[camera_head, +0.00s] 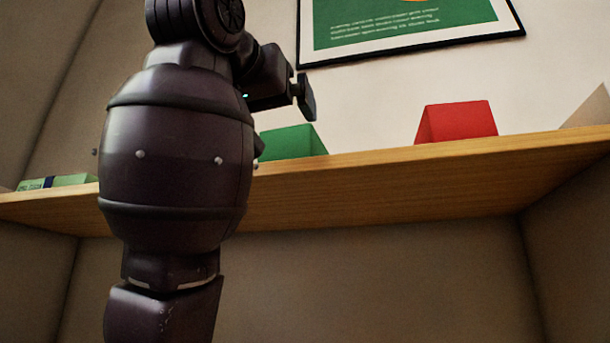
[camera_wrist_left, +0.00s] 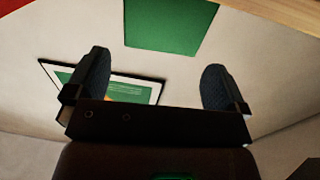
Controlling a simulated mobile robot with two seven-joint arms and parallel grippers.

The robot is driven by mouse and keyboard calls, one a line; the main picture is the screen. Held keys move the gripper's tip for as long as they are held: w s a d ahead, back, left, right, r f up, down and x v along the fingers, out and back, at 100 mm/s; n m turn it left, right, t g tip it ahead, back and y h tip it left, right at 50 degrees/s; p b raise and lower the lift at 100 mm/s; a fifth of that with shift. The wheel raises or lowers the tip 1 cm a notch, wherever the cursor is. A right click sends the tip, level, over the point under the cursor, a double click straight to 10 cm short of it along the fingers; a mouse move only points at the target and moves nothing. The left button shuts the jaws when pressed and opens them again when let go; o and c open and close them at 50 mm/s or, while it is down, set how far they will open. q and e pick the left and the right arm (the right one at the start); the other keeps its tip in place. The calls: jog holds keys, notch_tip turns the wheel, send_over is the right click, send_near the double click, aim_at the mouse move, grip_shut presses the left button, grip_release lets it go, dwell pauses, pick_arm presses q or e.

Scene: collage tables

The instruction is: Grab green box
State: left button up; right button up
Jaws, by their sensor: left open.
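The green box (camera_head: 292,141) sits on the wooden shelf, partly hidden behind my left arm in the head view. In the left wrist view the green box (camera_wrist_left: 170,24) shows at the top middle, beyond the fingers and apart from them. My left gripper (camera_head: 303,96) is raised above the shelf, above the green box in the head view. Its two fingers (camera_wrist_left: 155,80) are spread with nothing between them. My right gripper is not in view.
A red box (camera_head: 456,122) stands to the right on the wooden shelf (camera_head: 400,182). A pale green item with a dark band (camera_head: 60,181) lies at the shelf's left. A framed poster (camera_head: 410,25) hangs on the wall behind. Shelf room lies between the boxes.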

aim_at(285, 131)
pick_arm(q)
jog(key=x, duration=0.3)
jog(key=shift+w+p, duration=0.1)
jog(key=shift+p, duration=0.25)
jog(key=shift+w+d, duration=0.2)
jog(key=shift+w, duration=0.2)
jog(key=p+x, duration=0.2)
jog(key=x, duration=0.2)
jog(key=shift+w+a+r, duration=0.1)
jog(key=shift+w, duration=0.3)
jog(key=c, duration=0.6)
jog(key=shift+c, duration=0.2)
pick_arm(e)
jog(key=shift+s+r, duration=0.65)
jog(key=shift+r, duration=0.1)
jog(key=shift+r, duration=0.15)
